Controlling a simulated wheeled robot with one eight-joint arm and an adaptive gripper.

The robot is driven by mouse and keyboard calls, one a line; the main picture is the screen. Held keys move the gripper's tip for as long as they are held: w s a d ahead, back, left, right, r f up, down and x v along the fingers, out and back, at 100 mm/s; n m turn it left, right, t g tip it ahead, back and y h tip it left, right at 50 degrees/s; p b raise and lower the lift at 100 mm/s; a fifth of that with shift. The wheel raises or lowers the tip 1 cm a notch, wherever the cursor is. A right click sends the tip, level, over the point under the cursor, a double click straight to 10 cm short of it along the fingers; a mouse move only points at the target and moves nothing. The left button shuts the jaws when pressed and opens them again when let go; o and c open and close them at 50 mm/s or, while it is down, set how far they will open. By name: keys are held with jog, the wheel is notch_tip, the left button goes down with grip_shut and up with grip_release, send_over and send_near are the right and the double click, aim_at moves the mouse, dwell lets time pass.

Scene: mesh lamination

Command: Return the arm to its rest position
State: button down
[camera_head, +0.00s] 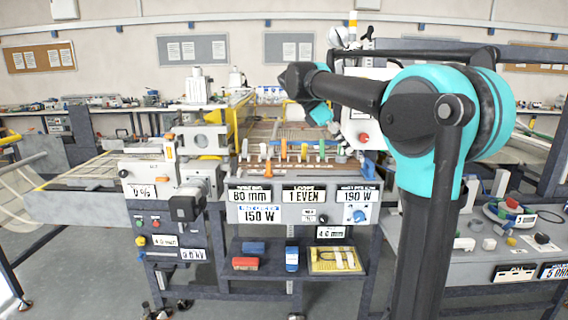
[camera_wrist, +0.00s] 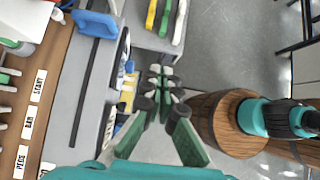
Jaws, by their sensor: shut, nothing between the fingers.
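My arm stands in the right half of the head view, its teal and black elbow raised and its forearm reaching left over the laminating machine (camera_head: 302,210). My gripper is not clear in the head view. In the wrist view my gripper (camera_wrist: 160,78) shows with its green and black fingers drawn together at the tips. Nothing shows between them. The fingertips appear over or beside the edge of a grey surface (camera_wrist: 110,75); whether they touch it I cannot tell.
A labelled brown board (camera_wrist: 50,75) and a blue-handled tool (camera_wrist: 97,24) lie left. Grey floor (camera_wrist: 225,60) shows clear at upper right. In the head view a cluttered grey bench (camera_head: 478,266) stands right.

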jog(key=s+f+m+t+y, duration=0.1)
jog(key=s+f+m, duration=0.5)
jog(key=f, duration=0.6)
jog(key=s+f+m+t+y, duration=0.2)
jog(key=s+f+m+y, duration=0.2)
jog(key=s+f, duration=0.6)
jog(key=s+f+m+t+y, duration=0.1)
jog(key=s+f+m, duration=0.6)
jog(key=f, duration=0.9)
jog(key=shift+s+d+m+y, duration=0.25)
jog(key=shift+s+m+y, duration=0.25)
jog(key=shift+y, duration=0.4)
jog(key=shift+r, duration=0.1)
